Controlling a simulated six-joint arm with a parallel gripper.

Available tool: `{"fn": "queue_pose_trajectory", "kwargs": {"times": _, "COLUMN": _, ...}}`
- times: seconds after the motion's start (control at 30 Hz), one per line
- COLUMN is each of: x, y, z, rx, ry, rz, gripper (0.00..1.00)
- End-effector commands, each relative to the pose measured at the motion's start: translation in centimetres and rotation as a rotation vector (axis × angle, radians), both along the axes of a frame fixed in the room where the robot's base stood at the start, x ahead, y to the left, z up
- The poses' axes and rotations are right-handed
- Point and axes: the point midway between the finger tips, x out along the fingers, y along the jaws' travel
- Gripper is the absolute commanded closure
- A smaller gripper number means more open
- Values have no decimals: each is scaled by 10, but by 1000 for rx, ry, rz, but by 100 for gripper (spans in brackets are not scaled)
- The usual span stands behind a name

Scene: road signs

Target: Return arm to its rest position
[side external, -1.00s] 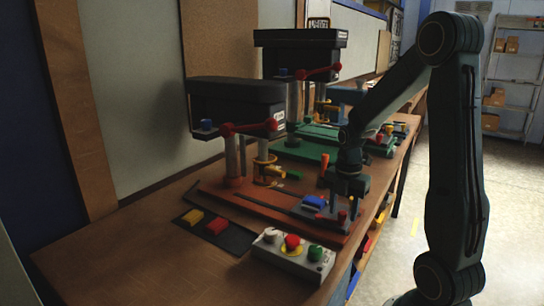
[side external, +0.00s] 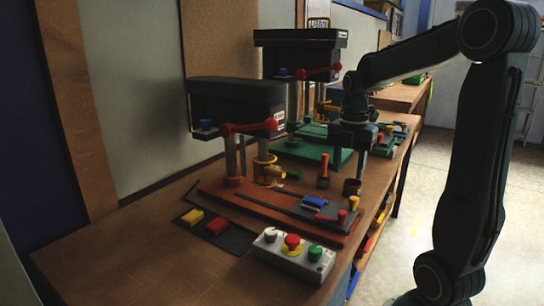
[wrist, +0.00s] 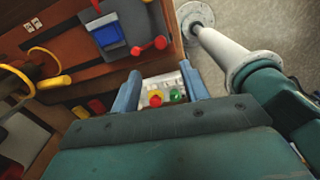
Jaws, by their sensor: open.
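My gripper (side external: 350,160) hangs from my raised arm above the workbench, pointing down, near the right edge of the bench. In the wrist view the two blue fingers of my gripper (wrist: 156,90) stand apart with nothing held between them. The button box (wrist: 160,88), with its red and green buttons, shows beyond the gap, well below. In the side view the button box (side external: 290,256) sits at the bench's front edge, clear of my gripper.
A red-based drill press (side external: 235,100) and a green-based one (side external: 300,55) stand along the wall. A blue block (side external: 314,201) lies on the red base. A dark mat (side external: 222,238) holds yellow and red blocks. The bench's left front (side external: 120,250) is bare.

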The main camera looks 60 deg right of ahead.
Motion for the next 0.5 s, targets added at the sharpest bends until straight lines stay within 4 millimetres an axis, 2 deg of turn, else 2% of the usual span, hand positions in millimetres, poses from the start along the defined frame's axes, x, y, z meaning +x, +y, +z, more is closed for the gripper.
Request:
{"fn": "queue_pose_trajectory", "kwargs": {"times": 0.2, "x": 0, "y": 0, "z": 11, "rx": -1, "ry": -1, "rz": 0, "gripper": 55}}
{"fn": "queue_pose_trajectory", "kwargs": {"times": 0.5, "x": 0, "y": 0, "z": 12, "rx": 0, "ry": 0, "rz": 0, "gripper": 55}}
